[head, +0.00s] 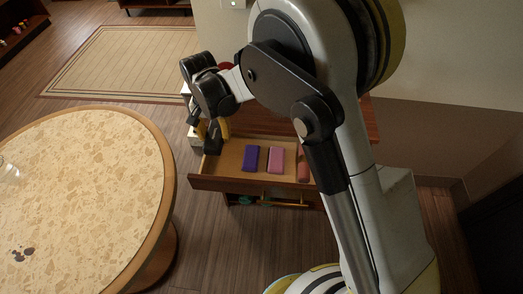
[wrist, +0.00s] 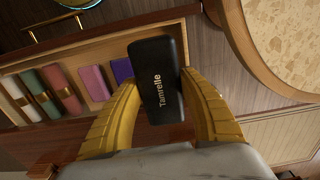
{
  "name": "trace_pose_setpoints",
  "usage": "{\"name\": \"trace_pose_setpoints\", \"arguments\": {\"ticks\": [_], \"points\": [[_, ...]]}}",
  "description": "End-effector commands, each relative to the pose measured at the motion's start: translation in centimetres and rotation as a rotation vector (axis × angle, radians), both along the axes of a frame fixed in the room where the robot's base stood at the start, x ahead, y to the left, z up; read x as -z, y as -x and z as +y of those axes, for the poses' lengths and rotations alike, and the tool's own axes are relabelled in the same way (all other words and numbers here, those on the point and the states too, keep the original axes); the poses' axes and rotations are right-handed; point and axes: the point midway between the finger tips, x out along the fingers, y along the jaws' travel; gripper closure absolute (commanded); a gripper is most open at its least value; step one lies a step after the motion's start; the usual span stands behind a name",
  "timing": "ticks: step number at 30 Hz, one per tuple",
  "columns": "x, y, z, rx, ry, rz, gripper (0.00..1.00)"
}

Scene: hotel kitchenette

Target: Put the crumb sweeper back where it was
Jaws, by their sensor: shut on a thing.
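A black block-shaped object lettered "Tamrelle" (wrist: 157,80), which I take to be the crumb sweeper, is held between my yellow fingers. My gripper (wrist: 160,88) is shut on it. In the head view my gripper (head: 214,131) and the black sweeper (head: 213,142) are over the left end of the open wooden drawer (head: 230,186). The wrist view shows the drawer (wrist: 108,48) behind and to the left of the sweeper. I cannot tell the height of the sweeper above the drawer. The sweeper hides part of the drawer's end.
In the drawer lie a purple packet (head: 250,158), a pink packet (head: 275,160) and several rolled cloths, one red (head: 302,164). A beige rug (head: 125,60) lies beyond. Bare floor separates drawer and table.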

Motion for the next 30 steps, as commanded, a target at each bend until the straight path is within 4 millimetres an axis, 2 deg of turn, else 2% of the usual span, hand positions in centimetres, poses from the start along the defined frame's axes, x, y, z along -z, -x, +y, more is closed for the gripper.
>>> {"name": "trace_pose_setpoints", "arguments": {"ticks": [4, 12, 16, 19, 23, 26, 30], "points": [[2.1, 0.2, 0.4, -0.010, 0.000, 0.000, 0.86], [10.0, 0.1, 0.4, -0.009, 0.000, 0.000, 0.86], [12.6, 0.2, 0.4, -0.008, 0.000, 0.000, 0.86], [13.6, 0.2, 0.4, -0.008, 0.000, 0.000, 0.86], [13.9, -0.2, 0.3, -0.008, 0.000, 0.000, 0.86], [14.0, -1.4, 0.2, -0.007, 0.000, 0.000, 0.86], [14.1, -4.0, 0.0, -0.006, 0.000, 0.000, 0.86]]}}
